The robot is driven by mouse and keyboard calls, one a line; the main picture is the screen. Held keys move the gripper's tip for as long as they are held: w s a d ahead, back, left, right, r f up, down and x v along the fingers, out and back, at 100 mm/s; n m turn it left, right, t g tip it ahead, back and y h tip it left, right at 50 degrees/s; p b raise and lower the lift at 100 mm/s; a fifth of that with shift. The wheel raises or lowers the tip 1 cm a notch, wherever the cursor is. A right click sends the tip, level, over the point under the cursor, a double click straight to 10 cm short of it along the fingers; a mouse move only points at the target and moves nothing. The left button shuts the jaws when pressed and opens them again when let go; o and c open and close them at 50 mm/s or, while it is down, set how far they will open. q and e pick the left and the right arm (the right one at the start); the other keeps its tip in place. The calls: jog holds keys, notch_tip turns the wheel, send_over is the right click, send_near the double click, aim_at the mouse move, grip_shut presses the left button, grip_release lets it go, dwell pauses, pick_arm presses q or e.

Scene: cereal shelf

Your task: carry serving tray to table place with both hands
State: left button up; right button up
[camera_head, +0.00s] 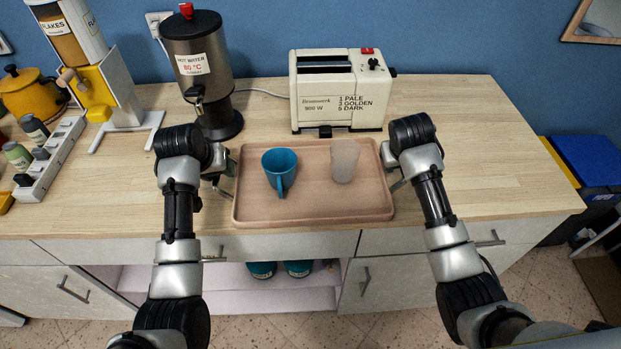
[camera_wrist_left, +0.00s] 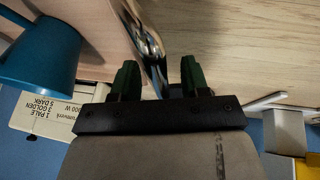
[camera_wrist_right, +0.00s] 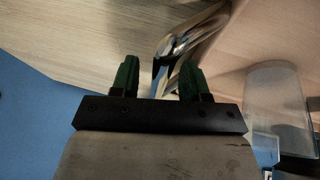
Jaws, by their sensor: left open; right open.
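The serving tray (camera_head: 310,206) is a light pinkish-brown tray lying on the wooden counter. It carries a blue mug (camera_head: 280,168) on its left half and a frosted cup (camera_head: 344,160) on its right half. My left gripper (camera_head: 230,178) is at the tray's left end; in the left wrist view its open green fingers (camera_wrist_left: 158,75) stand either side of a shiny metal handle (camera_wrist_left: 149,45). My right gripper (camera_head: 385,172) is at the right end; in the right wrist view its open fingers (camera_wrist_right: 159,78) are around the other metal handle (camera_wrist_right: 185,40). Finger contact cannot be told.
A beige toaster (camera_head: 338,92) stands just behind the tray, and a hot water dispenser (camera_head: 203,75) stands behind left. A cereal dispenser (camera_head: 95,70), a yellow pot (camera_head: 32,95) and a rack of jars (camera_head: 50,160) are at the left. The counter's right part (camera_head: 500,150) is clear.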

pick_arm(q)
grip_shut()
pick_arm(e)
grip_shut()
pick_arm(q)
jog(key=shift+w+r, duration=0.1)
jog(key=shift+r, duration=0.05)
pick_arm(e)
jog(key=shift+w+r, duration=0.1)
jog(key=shift+r, duration=0.1)
